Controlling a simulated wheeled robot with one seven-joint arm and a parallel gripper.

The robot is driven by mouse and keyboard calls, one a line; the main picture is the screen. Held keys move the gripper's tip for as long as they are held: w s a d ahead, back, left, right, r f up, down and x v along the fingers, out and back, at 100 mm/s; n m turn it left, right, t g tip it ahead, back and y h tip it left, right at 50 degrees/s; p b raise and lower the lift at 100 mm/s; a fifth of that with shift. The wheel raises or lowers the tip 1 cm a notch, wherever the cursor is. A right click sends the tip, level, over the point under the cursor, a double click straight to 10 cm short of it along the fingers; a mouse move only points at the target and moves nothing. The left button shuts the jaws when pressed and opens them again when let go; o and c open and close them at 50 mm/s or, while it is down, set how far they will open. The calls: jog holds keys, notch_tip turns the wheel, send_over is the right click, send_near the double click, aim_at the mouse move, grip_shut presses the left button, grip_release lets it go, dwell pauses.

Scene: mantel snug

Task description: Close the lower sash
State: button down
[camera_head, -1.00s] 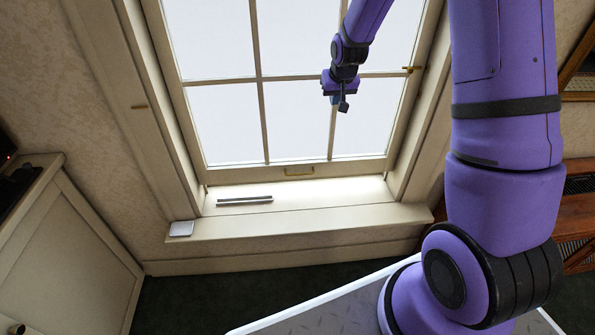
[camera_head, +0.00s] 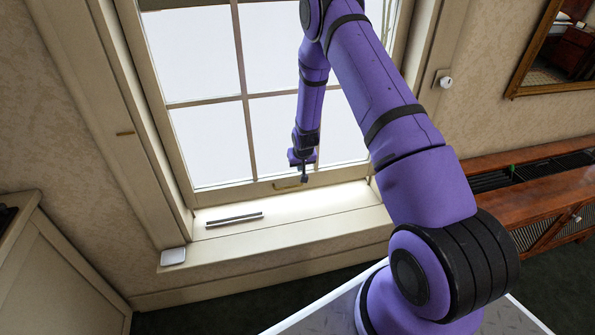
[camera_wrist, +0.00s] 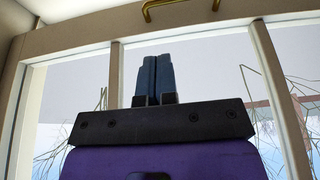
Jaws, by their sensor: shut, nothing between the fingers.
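The lower sash (camera_head: 222,145) is a cream frame with several panes, standing above the window sill (camera_head: 330,200). I cannot tell clearly how large any gap under it is. Its brass lift handle (camera_head: 291,182) is on the bottom rail; the handle also shows at the top of the wrist view (camera_wrist: 180,8). My gripper (camera_head: 304,178) is near the rail, just right of the handle in the head view and partly in front of it. In the wrist view its dark fingers (camera_wrist: 154,80) are together and empty, apart from the handle.
A grey slatted bar (camera_head: 234,220) lies on the sill. A small white box (camera_head: 173,257) sits at the sill's left end. A cabinet (camera_head: 55,270) stands at left, a wooden radiator cover (camera_head: 530,185) at right. A switch (camera_head: 444,80) and mirror (camera_head: 520,85) are on the right wall.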

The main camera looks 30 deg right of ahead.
jog(key=x, duration=1.2)
jog(key=shift+s+f, duration=0.25)
jog(key=shift+f, duration=0.1)
jog(key=shift+a+f, duration=0.1)
notch_tip(320, 180, down, 10)
jog(key=shift+r, duration=0.15)
jog(key=shift+s+f, duration=0.15)
jog(key=shift+f, duration=0.25)
